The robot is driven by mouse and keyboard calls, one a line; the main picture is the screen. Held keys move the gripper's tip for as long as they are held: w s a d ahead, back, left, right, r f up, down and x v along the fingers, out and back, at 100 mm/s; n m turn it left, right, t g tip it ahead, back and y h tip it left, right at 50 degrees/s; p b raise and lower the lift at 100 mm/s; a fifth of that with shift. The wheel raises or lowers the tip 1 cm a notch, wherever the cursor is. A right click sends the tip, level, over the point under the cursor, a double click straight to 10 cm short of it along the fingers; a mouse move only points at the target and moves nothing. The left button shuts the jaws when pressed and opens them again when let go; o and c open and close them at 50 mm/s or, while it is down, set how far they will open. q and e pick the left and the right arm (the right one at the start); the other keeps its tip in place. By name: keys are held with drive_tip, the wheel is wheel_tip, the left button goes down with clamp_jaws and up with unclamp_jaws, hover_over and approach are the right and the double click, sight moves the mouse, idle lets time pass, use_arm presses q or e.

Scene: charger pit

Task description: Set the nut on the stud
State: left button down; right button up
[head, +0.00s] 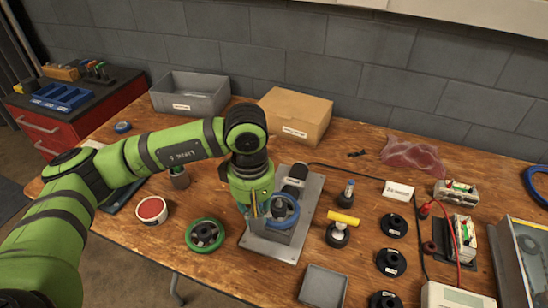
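My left gripper (256,212) points down over a grey metal plate (268,248) in the middle of the bench. Its fingers are small and dark here, and I cannot tell whether they are open or hold a nut. A blue ring (291,222) on a grey mount stands on the plate, close beside the fingers on the right. A dark cylindrical part (293,184) is behind it on the plate. I cannot make out the nut or the stud; the gripper hides part of the plate. My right gripper is not in view.
A yellow-handled tool (342,219) and several black discs (391,262) are to the right. A grey tray (323,287) is in front. A cardboard box (294,116) and a grey bin (189,94) stand behind.

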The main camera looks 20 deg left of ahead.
use_arm(q)
drive_tip(key=w+r+n+p, duration=0.1)
drive_tip(key=n+p, duration=0.1)
drive_tip(key=n, duration=0.3)
drive_tip(key=w+d+r+n+p, duration=0.1)
drive_tip(key=n+p, duration=0.1)
drive_tip(key=n, duration=0.4)
drive_tip(key=w+d+r+n+p, duration=0.1)
drive_tip(key=n+p, duration=0.1)
drive_tip(key=n, duration=0.3)
drive_tip(key=shift+r+n, duration=0.2)
drive_tip(key=shift+n, duration=0.2)
drive_tip(key=w+n+p, duration=0.1)
drive_tip(key=n+p, duration=0.2)
drive_tip(key=n, duration=0.4)
drive_tip(key=w+r+n+p, duration=0.1)
drive_tip(key=n+p, duration=0.1)
drive_tip(key=n, duration=0.5)
drive_tip(key=w+d+r+n+p, duration=0.1)
drive_tip(key=n+p, duration=0.2)
drive_tip(key=n, duration=0.5)
drive_tip(key=shift+w+r+p, duration=0.25)
drive_tip(key=shift+w+p, duration=0.1)
drive_tip(key=shift+w, duration=0.05)
drive_tip(key=shift+f+n, duration=0.2)
drive_tip(key=shift+n, duration=0.1)
drive_tip(key=shift+f+b, duration=1)
drive_tip(key=shift+f, duration=0.2)
drive_tip(key=shift+f+b, duration=0.65)
drive_tip(key=shift+f, duration=0.35)
